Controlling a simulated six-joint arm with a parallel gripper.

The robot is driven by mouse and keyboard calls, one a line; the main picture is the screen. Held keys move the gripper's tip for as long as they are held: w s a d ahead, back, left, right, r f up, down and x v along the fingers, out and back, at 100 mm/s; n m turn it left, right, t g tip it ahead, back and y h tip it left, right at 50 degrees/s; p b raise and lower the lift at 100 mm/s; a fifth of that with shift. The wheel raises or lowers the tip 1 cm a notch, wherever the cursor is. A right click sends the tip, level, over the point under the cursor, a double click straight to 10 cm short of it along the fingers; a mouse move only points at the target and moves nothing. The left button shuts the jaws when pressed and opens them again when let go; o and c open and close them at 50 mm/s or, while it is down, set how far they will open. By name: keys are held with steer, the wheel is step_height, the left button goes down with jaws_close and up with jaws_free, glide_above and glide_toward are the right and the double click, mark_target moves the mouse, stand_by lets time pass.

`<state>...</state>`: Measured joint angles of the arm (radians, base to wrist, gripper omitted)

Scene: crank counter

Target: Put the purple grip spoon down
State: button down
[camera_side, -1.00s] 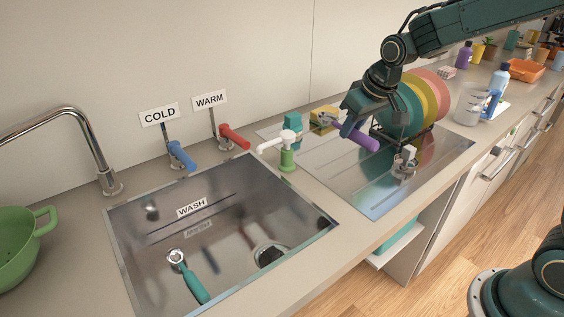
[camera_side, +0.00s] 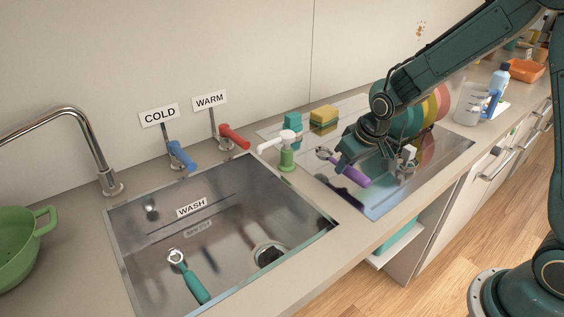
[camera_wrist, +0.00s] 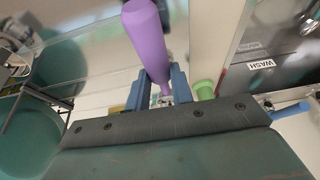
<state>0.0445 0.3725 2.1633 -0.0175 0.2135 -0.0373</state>
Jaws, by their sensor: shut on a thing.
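The purple grip spoon has a thick purple handle (camera_side: 356,177) and a metal end (camera_side: 323,154) in the side view. My gripper (camera_side: 342,166) is shut on it, near where the handle meets the metal. The spoon is over the steel drainboard (camera_side: 373,208); I cannot tell whether it touches the surface. In the wrist view the purple handle (camera_wrist: 146,38) points up the picture between the blue jaws (camera_wrist: 161,88). The metal end is mostly hidden there.
A dish rack with coloured plates (camera_side: 440,103) stands right behind my gripper. A metal holder (camera_side: 406,160) is right of the spoon. A green soap pump (camera_side: 287,152) and sponges (camera_side: 323,117) are left and behind. The sink (camera_side: 160,262) holds a teal-handled tool (camera_side: 190,279).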

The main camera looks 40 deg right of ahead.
steer(key=shift+f, duration=1.25)
steer(key=shift+f, duration=0.15)
steer(key=c, duration=1.2)
jaws_free()
steer(key=v, duration=1)
steer(key=shift+r, duration=0.3)
steer(key=shift+v, duration=0.85)
steer(key=shift+s, duration=0.1)
